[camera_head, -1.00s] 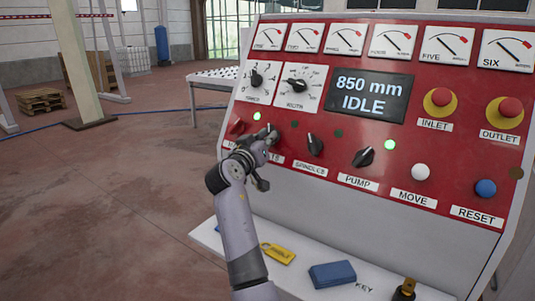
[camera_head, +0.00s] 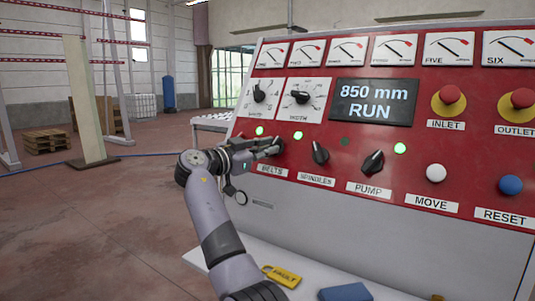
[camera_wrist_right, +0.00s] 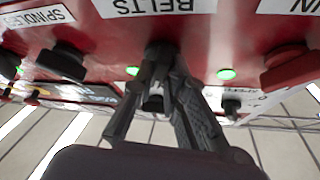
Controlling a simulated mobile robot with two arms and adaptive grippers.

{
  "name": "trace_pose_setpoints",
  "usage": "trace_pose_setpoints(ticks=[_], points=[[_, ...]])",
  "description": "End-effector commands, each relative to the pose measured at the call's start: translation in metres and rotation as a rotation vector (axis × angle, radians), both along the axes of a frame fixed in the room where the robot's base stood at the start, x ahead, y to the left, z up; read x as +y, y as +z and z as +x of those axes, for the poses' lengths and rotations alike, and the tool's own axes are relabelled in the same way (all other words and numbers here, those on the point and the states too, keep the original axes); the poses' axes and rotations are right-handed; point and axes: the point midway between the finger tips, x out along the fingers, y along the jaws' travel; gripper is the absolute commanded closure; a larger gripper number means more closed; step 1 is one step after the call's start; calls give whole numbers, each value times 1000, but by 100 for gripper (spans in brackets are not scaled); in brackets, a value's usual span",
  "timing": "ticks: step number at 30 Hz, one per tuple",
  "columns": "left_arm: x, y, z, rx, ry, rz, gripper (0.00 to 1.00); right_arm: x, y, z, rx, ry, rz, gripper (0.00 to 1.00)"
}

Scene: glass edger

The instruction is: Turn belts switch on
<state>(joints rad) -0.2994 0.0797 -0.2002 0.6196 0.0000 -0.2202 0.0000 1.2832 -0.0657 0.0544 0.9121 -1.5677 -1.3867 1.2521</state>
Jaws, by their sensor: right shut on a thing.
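The belts switch (camera_head: 279,146) is a dark knob on the red panel above the BELTS label (camera_head: 269,171). My right gripper (camera_head: 266,148) is shut on it and hides most of the knob. In the right wrist view, the fingers (camera_wrist_right: 160,92) close around the dark knob (camera_wrist_right: 160,50) under the upside-down BELTS label (camera_wrist_right: 160,5). The green lamp (camera_head: 298,135) up and right of the switch is lit. The display (camera_head: 372,102) reads 850 mm RUN. My left gripper is not in view.
The spindles knob (camera_head: 320,152) and pump knob (camera_head: 372,163) stand to the right, with white and blue buttons farther on. Red inlet (camera_head: 449,97) and outlet (camera_head: 522,99) buttons sit above.

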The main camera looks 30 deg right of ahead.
Motion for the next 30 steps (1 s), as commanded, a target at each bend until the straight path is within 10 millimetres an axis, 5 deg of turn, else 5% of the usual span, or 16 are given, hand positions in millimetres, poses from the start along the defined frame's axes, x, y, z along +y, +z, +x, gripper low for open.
trace_pose_setpoints(ticks=[27,28,30], points=[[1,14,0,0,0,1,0,0,3,2,-152,-87,60,100],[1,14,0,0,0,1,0,0,3,2,-151,-86,59,85],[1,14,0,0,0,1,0,0,3,2,-151,-86,60,81]])
